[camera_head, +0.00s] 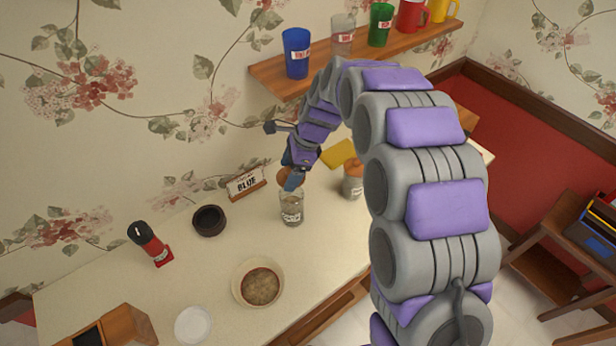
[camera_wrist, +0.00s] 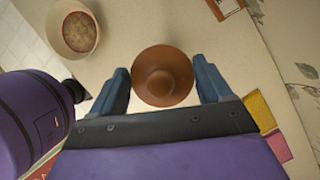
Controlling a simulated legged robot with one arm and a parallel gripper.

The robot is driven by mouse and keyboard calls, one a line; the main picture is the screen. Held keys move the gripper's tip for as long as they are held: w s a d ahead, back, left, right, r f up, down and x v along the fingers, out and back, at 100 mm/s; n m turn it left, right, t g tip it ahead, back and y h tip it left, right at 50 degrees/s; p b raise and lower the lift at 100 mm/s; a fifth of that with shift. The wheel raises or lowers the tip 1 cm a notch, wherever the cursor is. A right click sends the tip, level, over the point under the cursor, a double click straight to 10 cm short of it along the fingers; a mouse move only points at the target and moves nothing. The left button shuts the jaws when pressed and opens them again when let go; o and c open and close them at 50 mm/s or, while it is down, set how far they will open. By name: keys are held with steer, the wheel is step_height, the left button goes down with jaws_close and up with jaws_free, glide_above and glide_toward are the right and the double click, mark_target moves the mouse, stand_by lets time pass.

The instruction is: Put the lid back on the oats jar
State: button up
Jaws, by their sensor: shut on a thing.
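The oats jar (camera_head: 291,211) is a clear glass jar with a label, standing upright on the pale counter. My gripper (camera_head: 292,180) is directly over its mouth and hides part of its top. In the wrist view my gripper (camera_wrist: 164,88) has its two blue fingers on either side of the round brown lid (camera_wrist: 163,62), with the knob facing the camera. The lid's brown edge (camera_head: 283,176) also shows beside the fingers in the head view. The jar is hidden under the lid in the wrist view. I cannot tell whether the lid touches the jar's rim.
A second jar with an orange-brown top (camera_head: 353,181) stands to the right. A sign (camera_head: 247,183), a dark bowl (camera_head: 208,221) and a red bottle (camera_head: 151,244) are to the left. A food bowl (camera_head: 240,290) and white plate (camera_head: 194,325) are in front. A cup shelf (camera_head: 268,75) hangs above.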

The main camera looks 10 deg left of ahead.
steer(key=shift+a, duration=0.2)
steer(key=shift+a+f+b, duration=0.1)
steer(key=shift+f+b, duration=0.55)
steer(key=shift+f, duration=0.05)
steer(key=f+b, duration=0.2)
steer(key=f, duration=0.1)
steer(key=shift+d+b, duration=0.25)
steer(key=shift+b, duration=0.15)
steer(key=shift+p+x, duration=0.35)
steer(key=shift+x, duration=0.6)
steer(key=shift+w+d+r+p, duration=0.1)
steer(key=shift+d+p, duration=0.15)
steer(key=shift+p, duration=0.7)
steer(key=shift+f+p, duration=0.2)
steer(key=shift+p, duration=0.9)
stand_by(1.1)
steer(key=o, duration=1)
steer(key=shift+c, duration=0.2)
